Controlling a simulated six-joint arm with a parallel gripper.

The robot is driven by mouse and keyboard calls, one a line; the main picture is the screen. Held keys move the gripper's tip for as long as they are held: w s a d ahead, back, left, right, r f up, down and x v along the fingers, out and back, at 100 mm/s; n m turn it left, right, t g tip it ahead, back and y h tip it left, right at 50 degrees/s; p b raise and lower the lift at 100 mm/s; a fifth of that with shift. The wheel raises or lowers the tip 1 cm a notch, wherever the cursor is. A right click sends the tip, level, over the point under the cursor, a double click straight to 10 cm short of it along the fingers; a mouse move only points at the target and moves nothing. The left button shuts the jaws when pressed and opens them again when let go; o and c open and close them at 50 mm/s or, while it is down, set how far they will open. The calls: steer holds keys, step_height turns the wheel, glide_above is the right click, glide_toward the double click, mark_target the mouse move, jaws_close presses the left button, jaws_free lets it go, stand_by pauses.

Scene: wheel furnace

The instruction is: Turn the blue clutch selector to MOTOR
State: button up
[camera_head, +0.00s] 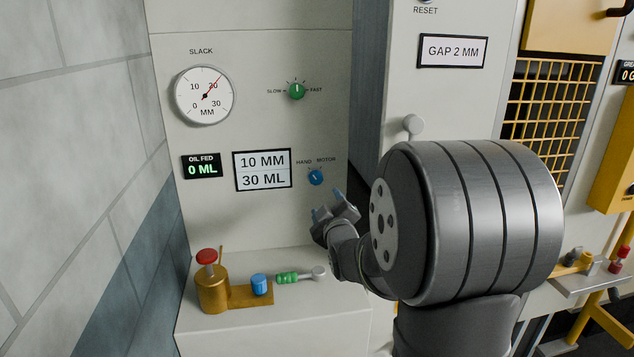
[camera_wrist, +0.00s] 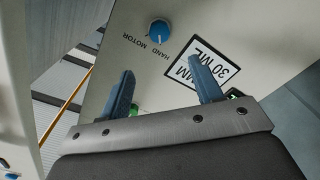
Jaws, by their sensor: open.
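The blue clutch selector (camera_head: 316,177) is a small round knob on the pale panel, under the labels HAND on its left and MOTOR on its right. A small pale mark shows on it, seemingly towards HAND, but it is too small to be sure. The wrist view, which is turned round, shows the selector (camera_wrist: 159,31) beyond my fingertips. My gripper (camera_head: 326,204) is just below and right of the selector in the head view. Its two blue fingers (camera_wrist: 162,68) are apart with nothing between them, and they do not appear to touch the knob.
A "10 MM 30 ML" sign (camera_head: 263,170) is left of the selector. A green SLOW/FAST knob (camera_head: 297,91) and slack gauge (camera_head: 204,95) are above. A brass oiler with red cap (camera_head: 212,287) and blue cap (camera_head: 260,284) stands on the ledge below.

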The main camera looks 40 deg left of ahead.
mark_target(316, 180)
steer(key=x, duration=1.4)
steer(key=shift+w+a, duration=0.15)
steer(key=shift+w, duration=0.05)
steer(key=c, duration=1)
